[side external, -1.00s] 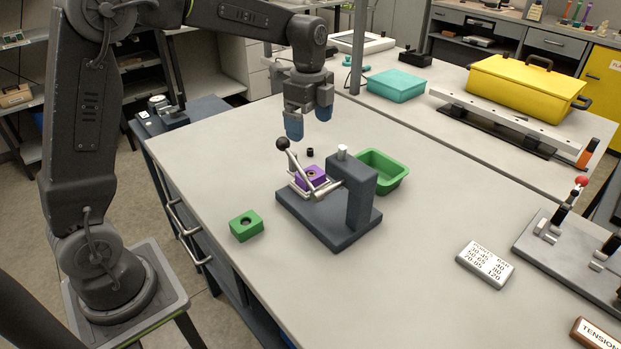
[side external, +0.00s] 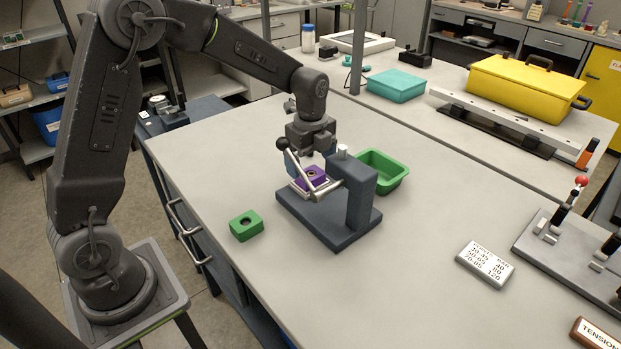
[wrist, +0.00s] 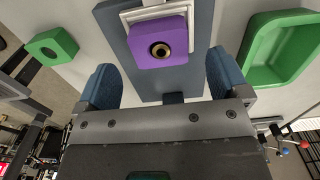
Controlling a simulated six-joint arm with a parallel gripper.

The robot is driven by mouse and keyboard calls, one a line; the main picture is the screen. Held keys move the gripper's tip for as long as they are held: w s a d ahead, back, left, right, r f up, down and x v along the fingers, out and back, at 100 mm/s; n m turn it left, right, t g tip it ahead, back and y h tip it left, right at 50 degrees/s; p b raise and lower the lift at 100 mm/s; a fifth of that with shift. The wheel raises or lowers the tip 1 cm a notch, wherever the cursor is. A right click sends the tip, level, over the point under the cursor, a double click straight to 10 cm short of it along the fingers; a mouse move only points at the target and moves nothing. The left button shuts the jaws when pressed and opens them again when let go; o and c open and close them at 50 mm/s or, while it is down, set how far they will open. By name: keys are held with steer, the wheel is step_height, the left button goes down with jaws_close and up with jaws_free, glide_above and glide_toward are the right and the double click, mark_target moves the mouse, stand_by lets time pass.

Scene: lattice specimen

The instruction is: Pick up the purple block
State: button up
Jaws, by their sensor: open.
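The purple block (side external: 311,178) sits on a light plate of the dark grey press fixture (side external: 340,232), under its lever. In the wrist view the purple block (wrist: 160,42) has a round brass-rimmed hole and lies ahead of my fingers, centred between them. My gripper (wrist: 163,78) is open, with a blue fingertip on either side and nothing between them. In the side view my gripper (side external: 309,160) is low, behind the lever and close to the block. The lever and fixture partly hide the fingers there.
A green block (side external: 246,225) with a hole stands on the table left of the fixture. An open green tray (side external: 400,172) is right behind the fixture. The lever's black knob (side external: 282,144) is very close to my gripper. A white label plate (side external: 485,264) lies at right.

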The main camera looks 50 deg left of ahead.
mark_target(310, 173)
steer(key=shift+f, duration=1.95)
steer(key=shift+c, duration=0.4)
steer(key=c, duration=0.9)
